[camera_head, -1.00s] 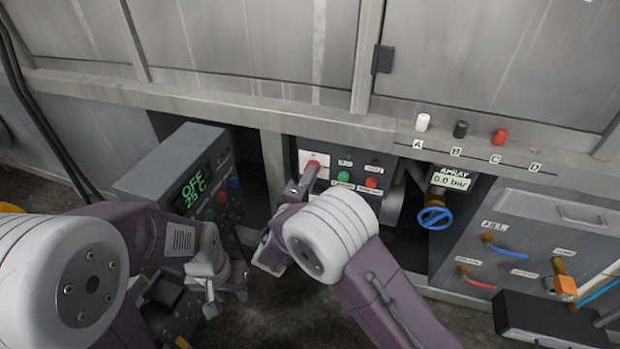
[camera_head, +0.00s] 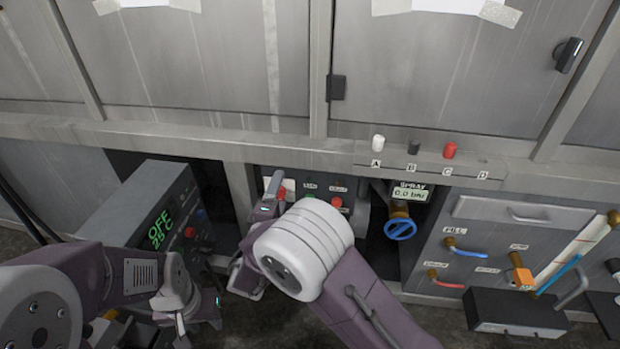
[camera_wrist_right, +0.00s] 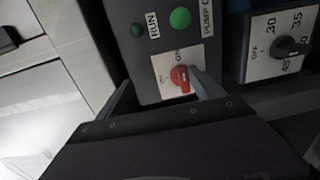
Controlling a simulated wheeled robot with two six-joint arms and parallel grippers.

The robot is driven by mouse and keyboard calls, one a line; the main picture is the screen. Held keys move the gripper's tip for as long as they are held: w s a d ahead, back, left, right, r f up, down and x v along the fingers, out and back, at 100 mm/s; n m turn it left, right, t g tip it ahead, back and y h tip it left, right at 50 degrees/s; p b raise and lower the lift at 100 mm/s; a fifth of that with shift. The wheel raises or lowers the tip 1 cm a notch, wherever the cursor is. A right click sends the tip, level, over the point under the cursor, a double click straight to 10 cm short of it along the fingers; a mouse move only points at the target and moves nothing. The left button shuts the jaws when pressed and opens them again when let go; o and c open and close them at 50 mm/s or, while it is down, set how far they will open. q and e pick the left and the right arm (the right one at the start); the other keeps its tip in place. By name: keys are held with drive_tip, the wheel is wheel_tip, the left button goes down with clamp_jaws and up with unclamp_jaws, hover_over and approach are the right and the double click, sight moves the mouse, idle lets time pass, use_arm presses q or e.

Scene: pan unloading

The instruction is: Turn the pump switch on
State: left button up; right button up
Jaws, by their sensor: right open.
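The pump switch is a red rotary knob (camera_wrist_right: 180,78) on a white plate in the right wrist view. In the head view, part of the red knob (camera_head: 282,193) shows at the control panel, beside my right gripper's finger. My right gripper (camera_wrist_right: 158,82) is open. Its fingertips are on either side of the knob, which appears nearer the right-hand fingertip; contact cannot be told. My right wrist hides much of the panel in the head view. My left gripper (camera_head: 192,312) hangs low at the left, away from the switch; its jaws are unclear.
A green button (camera_wrist_right: 180,18) sits above the switch plate. A black dial (camera_wrist_right: 290,47) is to its right. A blue valve wheel (camera_head: 400,230) is at the right, under the spray gauge (camera_head: 409,194).

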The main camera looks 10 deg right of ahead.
drive_tip(key=s+d+r+p, duration=0.1)
drive_tip(key=d+r, duration=0.1)
drive_tip(key=s+d+r+p, duration=0.1)
drive_tip(key=s+d+r, duration=0.1)
drive_tip(key=d, duration=0.1)
drive_tip(key=s+d+r+p, duration=0.1)
drive_tip(key=s+d+r, duration=0.1)
drive_tip(key=d+r, duration=0.1)
drive_tip(key=shift+d, duration=0.15)
drive_tip(key=shift+c, duration=1)
drive_tip(key=shift+s+d+r, duration=0.15)
drive_tip(key=shift+s+d, duration=0.15)
drive_tip(key=shift+d, duration=0.15)
